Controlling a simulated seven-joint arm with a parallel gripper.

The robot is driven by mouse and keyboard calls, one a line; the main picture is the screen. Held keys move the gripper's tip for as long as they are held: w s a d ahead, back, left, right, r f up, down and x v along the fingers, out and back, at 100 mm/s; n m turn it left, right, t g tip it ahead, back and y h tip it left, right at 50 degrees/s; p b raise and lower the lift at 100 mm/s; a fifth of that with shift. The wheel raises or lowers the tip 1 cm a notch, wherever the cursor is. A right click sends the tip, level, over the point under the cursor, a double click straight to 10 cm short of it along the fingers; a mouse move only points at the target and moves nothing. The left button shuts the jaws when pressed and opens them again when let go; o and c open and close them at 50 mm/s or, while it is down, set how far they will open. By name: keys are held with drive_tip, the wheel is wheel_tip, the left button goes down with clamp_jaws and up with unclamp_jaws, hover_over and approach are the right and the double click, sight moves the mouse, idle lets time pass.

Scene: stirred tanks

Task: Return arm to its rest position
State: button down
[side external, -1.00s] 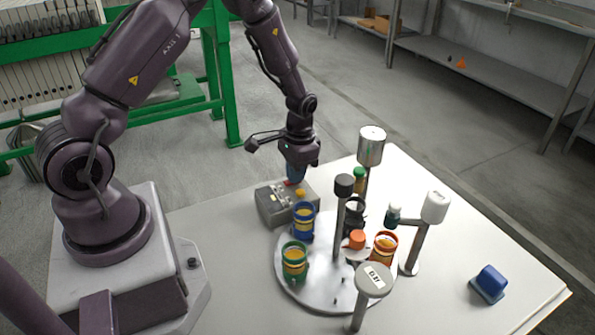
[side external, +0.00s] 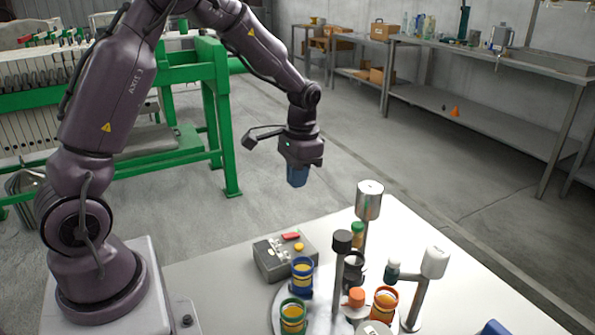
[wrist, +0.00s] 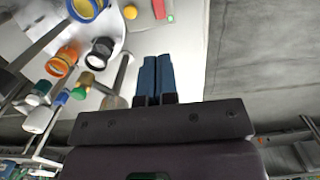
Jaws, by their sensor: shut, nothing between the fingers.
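My gripper (side external: 298,181) is raised in the air above the far edge of the white table, behind and above the grey control box. Its blue fingers are together and hold nothing. In the wrist view my gripper (wrist: 153,60) also shows with its two blue fingers side by side, with no object between them. The grey control box (side external: 268,265) stands on the table below, with a red button (side external: 291,236) and a yellow button (side external: 299,247) on top. My gripper is well apart from it.
Blue-, green- and orange-rimmed cups (side external: 302,271) (side external: 292,316) (side external: 385,302) stand on a round plate among upright posts with cylindrical heads (side external: 369,200). A blue object (side external: 494,327) is cut off at the bottom edge. A green frame (side external: 222,140) stands behind my arm. The air around my gripper is clear.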

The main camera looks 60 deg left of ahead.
drive_tip(key=shift+r, duration=0.6)
